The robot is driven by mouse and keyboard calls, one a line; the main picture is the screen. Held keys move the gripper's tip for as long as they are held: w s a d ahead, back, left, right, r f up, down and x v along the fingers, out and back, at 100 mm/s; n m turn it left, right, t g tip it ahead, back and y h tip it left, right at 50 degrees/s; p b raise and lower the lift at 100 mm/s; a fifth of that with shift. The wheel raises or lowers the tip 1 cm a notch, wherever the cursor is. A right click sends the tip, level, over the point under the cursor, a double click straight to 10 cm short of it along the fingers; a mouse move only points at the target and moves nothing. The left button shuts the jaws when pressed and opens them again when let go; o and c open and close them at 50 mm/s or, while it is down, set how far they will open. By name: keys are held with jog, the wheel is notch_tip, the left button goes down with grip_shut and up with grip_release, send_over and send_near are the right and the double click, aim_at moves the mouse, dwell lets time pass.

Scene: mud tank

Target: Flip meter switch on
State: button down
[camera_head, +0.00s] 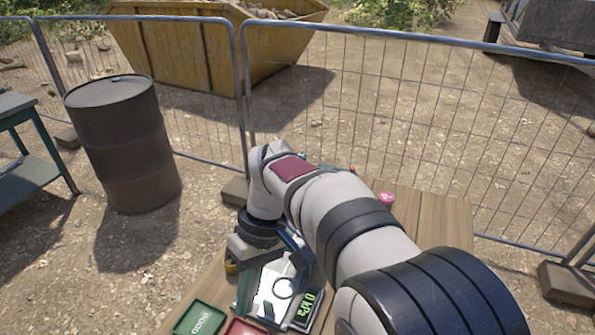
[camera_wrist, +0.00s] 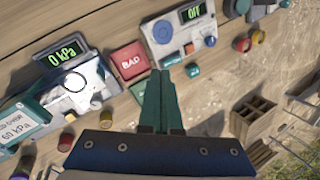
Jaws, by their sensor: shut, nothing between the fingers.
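A grey meter unit (camera_wrist: 180,37) with a small display reading OFF (camera_wrist: 190,14) shows at the top of the wrist view. Another device (camera_wrist: 75,85) with a display reading 0 kPa (camera_wrist: 57,54) lies to the left. In the head view my arm hides the meter unit.
A red BAD tray (camera_wrist: 128,63) lies left of my fingertips. A green GOOD tray (camera_head: 200,318) is at the table's front left. Wire fencing (camera_head: 420,130) and a barrel (camera_head: 122,140) surround the table.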

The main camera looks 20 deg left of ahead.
jog(key=s+a+f+n+g+h, duration=0.1)
jog(key=s+a+f+n, duration=0.3)
jog(key=a, duration=0.5)
jog(key=shift+f+n, duration=0.2)
jog(key=shift+n, duration=0.4)
jog(key=shift+s, duration=0.1)
jog(key=x, duration=1.4)
jog(key=shift+s+f+t, duration=0.2)
jog(key=shift+s+t, duration=0.1)
jog(key=shift+t, duration=0.1)
jog(key=shift+w, duration=0.15)
